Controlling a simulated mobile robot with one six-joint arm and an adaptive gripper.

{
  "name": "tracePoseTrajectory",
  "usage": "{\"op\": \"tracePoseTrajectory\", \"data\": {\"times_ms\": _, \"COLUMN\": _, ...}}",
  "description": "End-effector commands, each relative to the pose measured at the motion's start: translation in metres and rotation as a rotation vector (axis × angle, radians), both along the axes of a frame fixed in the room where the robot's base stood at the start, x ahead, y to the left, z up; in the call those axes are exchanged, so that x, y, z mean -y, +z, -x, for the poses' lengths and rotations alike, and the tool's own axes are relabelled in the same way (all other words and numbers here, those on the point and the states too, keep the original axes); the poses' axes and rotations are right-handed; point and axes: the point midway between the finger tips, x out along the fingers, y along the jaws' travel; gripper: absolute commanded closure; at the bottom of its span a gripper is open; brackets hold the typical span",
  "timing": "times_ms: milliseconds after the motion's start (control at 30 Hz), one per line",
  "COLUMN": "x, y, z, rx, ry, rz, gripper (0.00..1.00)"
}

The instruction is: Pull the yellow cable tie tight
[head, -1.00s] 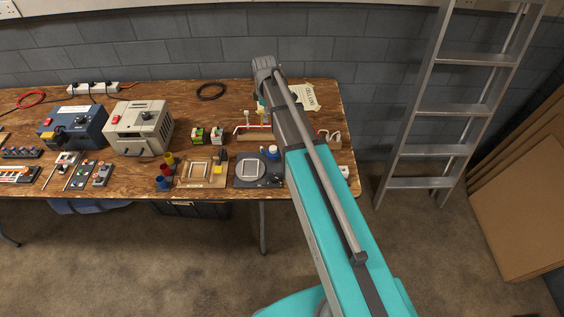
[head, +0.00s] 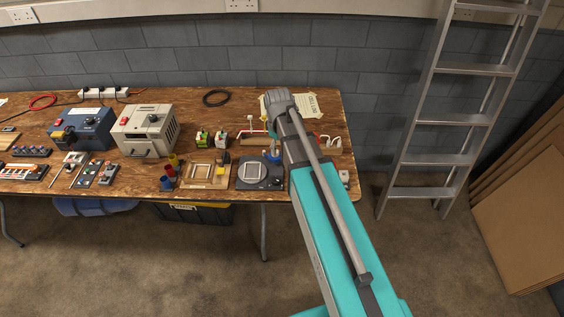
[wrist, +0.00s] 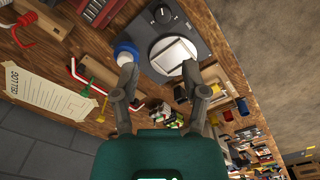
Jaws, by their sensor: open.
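A thin yellow strip, which looks like the yellow cable tie (wrist: 102,109), stands at the red and white cables (wrist: 76,78) in the wrist view. In the head view a small yellow piece (head: 264,118) shows at the same cables, left of my arm's end. My gripper (wrist: 159,74) is open and empty, its fingers spread wide. In the head view my arm hides the gripper.
The scale (head: 276,180) stands at the bench's front edge. Green-and-black blocks (head: 203,138) stand left of the cables. A paper note (head: 312,104) lies behind them. White-looped hardware (head: 330,141) is at the right. A grey machine (head: 146,132) stands further left. A ladder (head: 432,118) leans right of the bench.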

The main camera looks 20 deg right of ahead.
Motion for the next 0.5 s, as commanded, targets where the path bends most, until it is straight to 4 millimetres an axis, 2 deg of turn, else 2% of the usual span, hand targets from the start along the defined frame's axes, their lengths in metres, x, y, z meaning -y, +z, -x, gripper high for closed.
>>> {"op": "tracePoseTrajectory", "data": {"times_ms": 33, "x": 0.0, "y": -0.005, "z": 0.008, "rx": 0.0, "ry": -0.023, "rz": 0.0, "gripper": 0.43}}
{"op": "tracePoseTrajectory", "data": {"times_ms": 200, "x": -0.001, "y": -0.011, "z": 0.022, "rx": 0.0, "ry": -0.095, "rz": 0.0, "gripper": 0.43}}
{"op": "tracePoseTrajectory", "data": {"times_ms": 500, "x": -0.001, "y": -0.016, "z": 0.031, "rx": 0.0, "ry": -0.153, "rz": 0.0, "gripper": 0.43}}
